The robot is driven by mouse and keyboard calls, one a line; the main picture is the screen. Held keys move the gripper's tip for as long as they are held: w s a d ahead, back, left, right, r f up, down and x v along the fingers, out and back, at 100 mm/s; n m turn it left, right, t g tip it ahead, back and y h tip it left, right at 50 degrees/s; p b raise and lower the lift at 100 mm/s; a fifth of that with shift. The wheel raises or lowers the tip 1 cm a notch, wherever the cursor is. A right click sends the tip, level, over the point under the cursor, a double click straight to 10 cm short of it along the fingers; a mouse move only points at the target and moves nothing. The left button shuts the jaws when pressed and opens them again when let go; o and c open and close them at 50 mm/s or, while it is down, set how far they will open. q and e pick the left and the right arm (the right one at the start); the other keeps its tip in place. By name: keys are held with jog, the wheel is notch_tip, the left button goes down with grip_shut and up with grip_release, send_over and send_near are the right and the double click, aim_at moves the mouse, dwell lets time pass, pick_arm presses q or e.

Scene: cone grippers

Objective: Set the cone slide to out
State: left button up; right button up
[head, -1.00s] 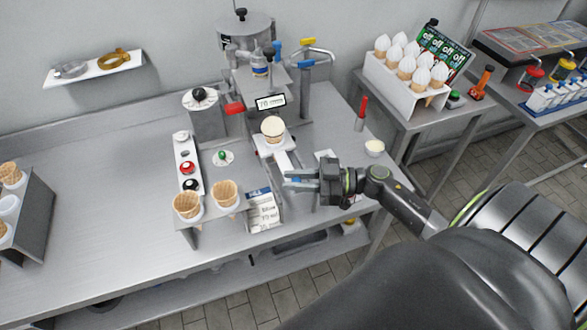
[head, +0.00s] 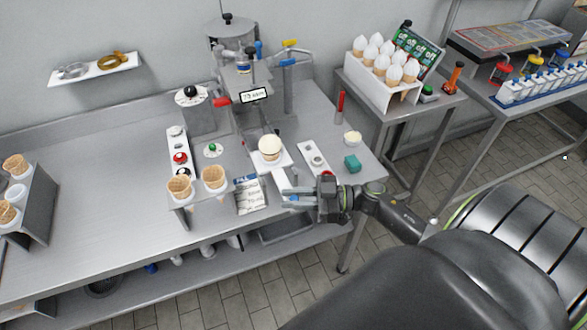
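The cone slide (head: 280,178) is a pale plate and bar running forward from under the dispensing machine on the steel table. A waffle cone with a pale filling (head: 269,150) stands upright in its holder, in front of the small display (head: 254,95). The slide stands drawn forward from the machine. My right gripper (head: 286,197) is at the front end of the slide, and its fingers appear closed around that end with a narrow gap. The part between the fingers is mostly hidden. My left gripper is not in view.
Two empty cones (head: 214,178) stand in a rack left of the slide, near a printed card (head: 250,195). The table's left middle is clear.

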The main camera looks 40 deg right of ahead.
jog(key=o, duration=0.4)
jog(key=shift+s, duration=0.25)
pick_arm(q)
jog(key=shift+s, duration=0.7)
pick_arm(e)
jog(key=shift+d+f, duration=0.1)
jog(key=shift+d, duration=0.1)
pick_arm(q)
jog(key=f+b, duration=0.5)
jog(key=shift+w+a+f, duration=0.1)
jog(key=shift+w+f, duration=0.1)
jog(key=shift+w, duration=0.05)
pick_arm(e)
jog(key=v, duration=1.7)
jog(key=shift+s+a, duration=0.1)
jog(key=shift+s, duration=0.05)
